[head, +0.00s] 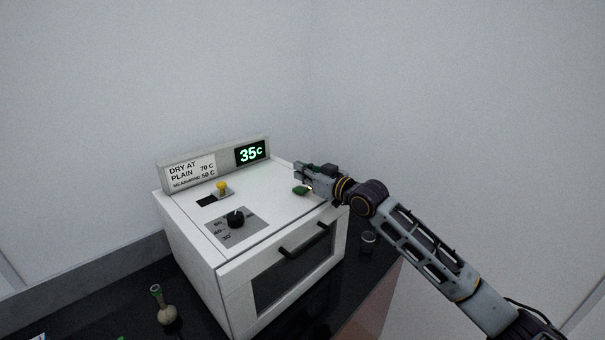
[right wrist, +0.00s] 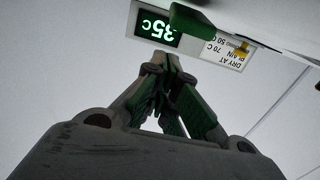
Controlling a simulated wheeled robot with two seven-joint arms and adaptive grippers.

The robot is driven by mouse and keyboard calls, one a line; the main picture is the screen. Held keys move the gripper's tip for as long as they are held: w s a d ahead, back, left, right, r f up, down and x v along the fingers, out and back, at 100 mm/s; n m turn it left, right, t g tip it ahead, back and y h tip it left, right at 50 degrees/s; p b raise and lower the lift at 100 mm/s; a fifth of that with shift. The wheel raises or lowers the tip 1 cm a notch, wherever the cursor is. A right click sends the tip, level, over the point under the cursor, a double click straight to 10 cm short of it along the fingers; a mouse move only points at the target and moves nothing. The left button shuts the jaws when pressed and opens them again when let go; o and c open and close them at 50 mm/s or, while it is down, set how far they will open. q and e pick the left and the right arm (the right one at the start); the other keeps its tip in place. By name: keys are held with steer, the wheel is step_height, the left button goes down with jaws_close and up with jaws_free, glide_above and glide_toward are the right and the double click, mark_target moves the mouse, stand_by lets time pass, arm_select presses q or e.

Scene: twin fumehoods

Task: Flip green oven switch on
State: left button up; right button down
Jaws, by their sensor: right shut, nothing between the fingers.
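The white oven (head: 200,240) stands on a dark bench in the head view. Its green switch (head: 300,190) is at the right side of the oven top; it also shows in the right wrist view as a green block (right wrist: 192,20) at the top, close beyond the fingertips. My right gripper (head: 301,170) is shut and empty, at the switch's side over the right rear of the oven top. In the right wrist view its fingertips (right wrist: 168,66) meet. I cannot tell whether they touch the switch. My left gripper is not in view.
The lit display (head: 251,152) reads 35 C, beside a printed label (head: 190,172). A flask (head: 166,309) stands front left; a small container (head: 368,242) stands right of the oven.

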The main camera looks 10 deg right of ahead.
steer(key=shift+w+r+p, duration=0.1)
steer(key=shift+r+p, duration=0.3)
steer(key=shift+r, duration=0.4)
steer(key=s+d+r+b, duration=0.2)
steer(key=s+d+r, duration=0.1)
steer(key=s+d, duration=0.2)
steer(key=shift+s+r, duration=0.35)
steer(key=shift+s, duration=0.95)
